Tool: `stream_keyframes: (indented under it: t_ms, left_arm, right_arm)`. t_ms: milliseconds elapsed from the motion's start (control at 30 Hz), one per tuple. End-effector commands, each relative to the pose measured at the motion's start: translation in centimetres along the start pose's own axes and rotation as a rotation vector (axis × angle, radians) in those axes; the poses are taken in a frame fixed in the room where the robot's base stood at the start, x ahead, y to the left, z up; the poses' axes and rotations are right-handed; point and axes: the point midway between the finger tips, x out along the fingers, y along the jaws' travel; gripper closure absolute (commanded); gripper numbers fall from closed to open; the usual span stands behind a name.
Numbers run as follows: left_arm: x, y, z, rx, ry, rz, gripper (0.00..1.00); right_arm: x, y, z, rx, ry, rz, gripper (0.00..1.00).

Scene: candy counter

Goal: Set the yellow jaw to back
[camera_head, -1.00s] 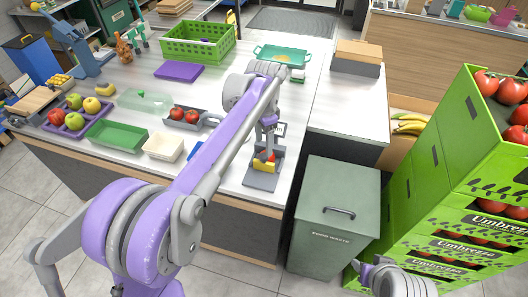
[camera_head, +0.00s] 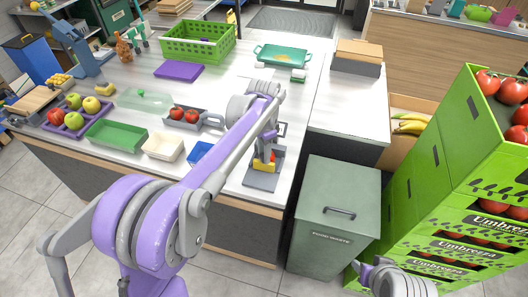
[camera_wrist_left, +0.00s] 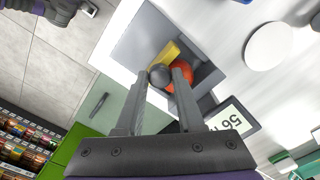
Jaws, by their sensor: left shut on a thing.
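The yellow jaw (camera_head: 263,167) sits on a grey metal fixture (camera_head: 260,181) near the counter's front edge. The left wrist view shows the yellow jaw (camera_wrist_left: 168,53) as a bar in the grey fixture (camera_wrist_left: 140,45), with a grey ball knob (camera_wrist_left: 159,76) beside it. My left gripper (camera_wrist_left: 161,70) is shut on this knob, one finger on each side. In the head view my left gripper (camera_head: 267,152) points down over the fixture. A red-orange round thing (camera_wrist_left: 184,72) lies against the jaw, partly hidden by a finger.
A display reading 56 (camera_wrist_left: 232,122) stands close beside the fixture. A green waste bin (camera_head: 335,215) stands right of the counter.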

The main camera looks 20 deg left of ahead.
Motion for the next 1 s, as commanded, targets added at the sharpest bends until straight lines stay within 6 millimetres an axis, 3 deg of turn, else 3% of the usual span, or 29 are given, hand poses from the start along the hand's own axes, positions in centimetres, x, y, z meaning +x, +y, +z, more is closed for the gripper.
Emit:
stream_keyframes:
  t_ms: [67,1000]
  left_arm:
    - [-0.01,0.00,-0.01,0.000,0.000,0.000,1.00]
    - [-0.03,0.00,-0.01,0.000,0.000,0.000,1.00]
  right_arm:
    - [0.00,0.00,0.00,0.000,0.000,0.000,0.50]
    - [-0.01,0.00,0.00,0.000,0.000,0.000,0.50]
